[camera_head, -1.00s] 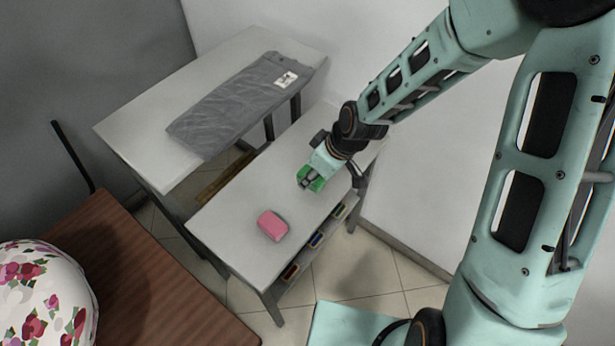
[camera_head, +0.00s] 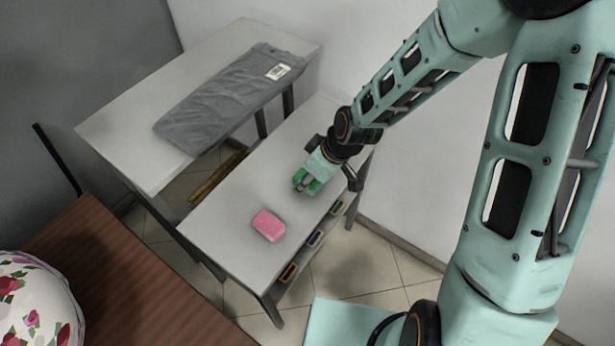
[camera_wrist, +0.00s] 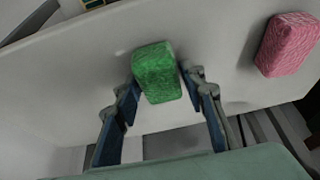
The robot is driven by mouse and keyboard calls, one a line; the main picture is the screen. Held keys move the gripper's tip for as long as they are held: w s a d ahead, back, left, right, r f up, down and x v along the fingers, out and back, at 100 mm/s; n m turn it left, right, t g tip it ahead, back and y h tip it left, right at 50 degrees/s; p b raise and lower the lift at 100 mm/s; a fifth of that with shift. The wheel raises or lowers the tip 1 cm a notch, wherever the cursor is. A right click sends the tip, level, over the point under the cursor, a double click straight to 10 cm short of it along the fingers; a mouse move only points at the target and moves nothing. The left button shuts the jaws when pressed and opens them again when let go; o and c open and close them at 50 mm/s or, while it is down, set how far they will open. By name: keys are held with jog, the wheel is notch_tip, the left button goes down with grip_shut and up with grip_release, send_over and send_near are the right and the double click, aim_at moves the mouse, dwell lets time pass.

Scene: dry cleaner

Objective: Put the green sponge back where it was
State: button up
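The green sponge (camera_wrist: 158,72) is a block between my gripper's two fingertips in the wrist view, with a finger close against each side. My gripper (camera_head: 305,184) looks shut on it, low over the white lower table (camera_head: 232,215). In the head view only parts of the green sponge (camera_head: 298,175) show around the fingers. I cannot tell whether its underside touches the table top.
A pink sponge (camera_head: 269,225) lies on the same table, nearer the front left; it also shows in the wrist view (camera_wrist: 288,44). Small coloured bins (camera_head: 314,238) sit under the table's edge. Folded grey clothing (camera_head: 225,100) lies on the higher table (camera_head: 120,130) behind.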

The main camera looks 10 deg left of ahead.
jog(key=shift+o, duration=1)
jog(key=shift+d+r+p, duration=0.1)
jog(key=shift+r+p, duration=0.2)
jog(key=shift+r, duration=0.25)
jog(key=p+v, duration=0.4)
jog(key=v, duration=0.7)
jog(key=shift+d+r, duration=0.1)
jog(key=shift+r, duration=0.05)
